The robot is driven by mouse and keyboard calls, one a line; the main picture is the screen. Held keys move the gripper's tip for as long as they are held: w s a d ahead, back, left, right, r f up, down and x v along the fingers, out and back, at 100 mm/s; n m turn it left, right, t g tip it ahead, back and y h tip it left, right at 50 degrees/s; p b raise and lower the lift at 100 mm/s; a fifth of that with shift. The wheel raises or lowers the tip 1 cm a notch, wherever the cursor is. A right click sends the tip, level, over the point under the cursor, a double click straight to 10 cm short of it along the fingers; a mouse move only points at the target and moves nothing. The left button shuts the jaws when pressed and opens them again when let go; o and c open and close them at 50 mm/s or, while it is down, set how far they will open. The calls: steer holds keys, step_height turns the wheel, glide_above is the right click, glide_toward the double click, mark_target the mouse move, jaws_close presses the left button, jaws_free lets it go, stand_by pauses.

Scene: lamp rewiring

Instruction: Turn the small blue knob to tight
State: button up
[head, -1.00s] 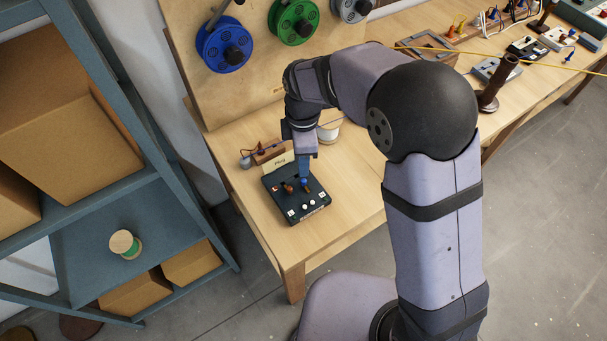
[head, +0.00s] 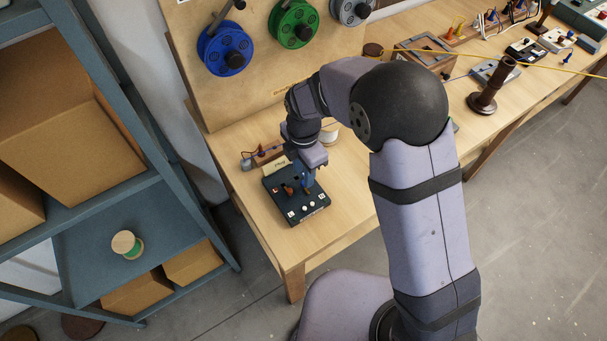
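A dark control box (head: 299,203) lies on the near left end of the wooden bench. It carries small orange-red knobs (head: 289,190), white buttons (head: 309,206) and a small blue knob (head: 305,184) near its right side. My gripper (head: 308,180) points down over the box, with its fingertips at the blue knob. The fingers partly cover the knob, and I cannot tell whether they touch or grip it. The gap between the fingers is too small to make out. The knob's setting cannot be read.
A white spool (head: 330,133) is close behind my wrist. Blue (head: 224,50) and green (head: 293,24) reels hang on the back board. A blue-grey shelf (head: 165,130) stands left.

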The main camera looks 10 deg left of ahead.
steer(key=shift+f+p, duration=0.45)
steer(key=shift+f, duration=1.2)
jaws_close()
